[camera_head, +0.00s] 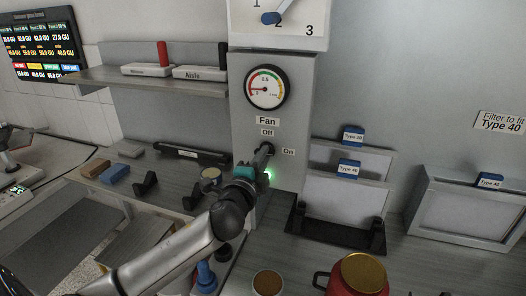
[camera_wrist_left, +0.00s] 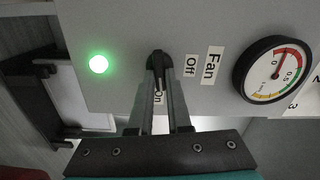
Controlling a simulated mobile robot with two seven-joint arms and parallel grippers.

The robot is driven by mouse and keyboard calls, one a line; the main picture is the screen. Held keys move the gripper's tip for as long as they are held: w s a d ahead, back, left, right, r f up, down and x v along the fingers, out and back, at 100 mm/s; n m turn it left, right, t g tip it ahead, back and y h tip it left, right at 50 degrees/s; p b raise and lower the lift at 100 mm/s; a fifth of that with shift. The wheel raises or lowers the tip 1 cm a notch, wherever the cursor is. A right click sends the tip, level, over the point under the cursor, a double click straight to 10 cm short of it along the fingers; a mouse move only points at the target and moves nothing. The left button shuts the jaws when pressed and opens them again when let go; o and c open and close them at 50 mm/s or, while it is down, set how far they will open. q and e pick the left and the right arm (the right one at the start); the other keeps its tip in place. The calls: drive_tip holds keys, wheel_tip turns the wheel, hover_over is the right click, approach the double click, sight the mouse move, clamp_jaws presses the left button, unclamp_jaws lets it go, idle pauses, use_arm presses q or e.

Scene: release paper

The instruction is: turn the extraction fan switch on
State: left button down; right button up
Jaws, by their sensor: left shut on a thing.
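The fan panel (camera_head: 291,108) stands upright in the middle of the head view, with "Fan", "Off" and "On" labels. The dark fan switch (camera_wrist_left: 157,58) sits beside the "Off" label (camera_wrist_left: 191,66) and the "On" label (camera_wrist_left: 158,97). My left gripper (camera_wrist_left: 160,75) is shut on the switch, and its fingers partly cover the knob. At the panel, the gripper also shows in the head view (camera_head: 262,155). A green light (camera_wrist_left: 98,64) glows near the switch. The knob's exact angle is hard to tell. My right gripper is not in view.
A round gauge (camera_head: 266,87) is above the switch. A black rack (camera_head: 336,232) with framed filters stands to the right. A red pot with a gold lid (camera_head: 361,274) is in front. A shelf (camera_head: 150,80) juts out at the upper left.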

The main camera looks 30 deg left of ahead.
use_arm(q)
drive_tip(key=shift+m+p, duration=0.3)
drive_tip(key=shift+m, duration=0.3)
drive_tip(key=c, duration=0.9)
unclamp_jaws()
drive_tip(key=shift+o, duration=0.2)
drive_tip(key=b+v, duration=0.2)
drive_tip(key=v, duration=1.3)
drive_tip(key=shift+s+f, duration=0.1)
drive_tip(key=shift+s, duration=0.05)
